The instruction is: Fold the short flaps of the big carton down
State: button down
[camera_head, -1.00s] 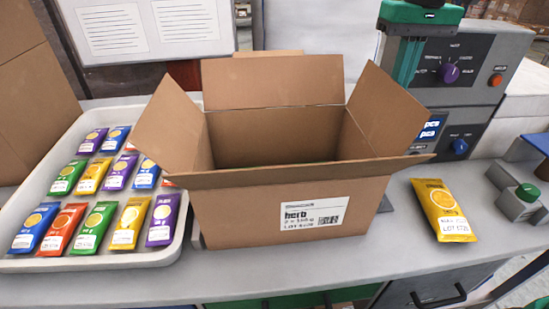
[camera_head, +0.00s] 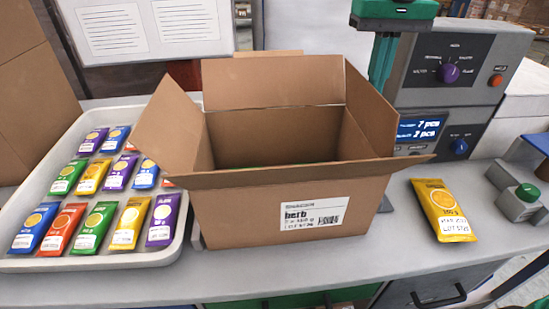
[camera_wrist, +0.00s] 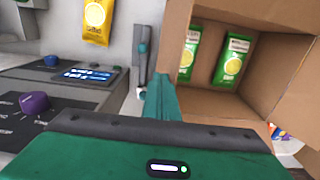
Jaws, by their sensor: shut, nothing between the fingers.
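The big brown carton (camera_head: 250,215) stands open on the counter, a herb label on its front. Its left short flap (camera_head: 170,125) sticks up and leans outward. Its right short flap (camera_head: 368,108) stands nearly upright. The back long flap (camera_head: 275,82) is up; the front long flap (camera_head: 300,173) points toward me, seen nearly edge-on. My gripper (camera_head: 380,85) is shut and empty, pointing down at the outer side of the right flap; contact is unclear. In the wrist view its teal fingers (camera_wrist: 160,92) are beside the carton, where green packets (camera_wrist: 230,65) lie inside.
A pale tray (camera_head: 185,225) of colourful packets is left of the carton. A yellow packet (camera_head: 443,210) lies to its right. A weigher with a display (camera_head: 450,90) stands behind right, and a green-button device (camera_head: 527,192) is at far right. Bare counter lies in front.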

jog(key=shift+s+a+r, duration=0.1)
jog(key=shift+a, duration=0.55)
jog(key=a, duration=0.1)
jog(key=a+f, duration=0.1)
jog(key=a, duration=0.2)
jog(key=shift+s+f, duration=0.3)
jog(key=shift+s, duration=0.1)
jog(key=shift+a+f, duration=0.1)
jog(key=a+f, duration=0.2)
jog(key=shift+s+a+f, duration=0.3)
jog(key=shift+a+f, duration=0.05)
jog(key=shift+a, duration=0.05)
jog(key=shift+f, duration=0.1)
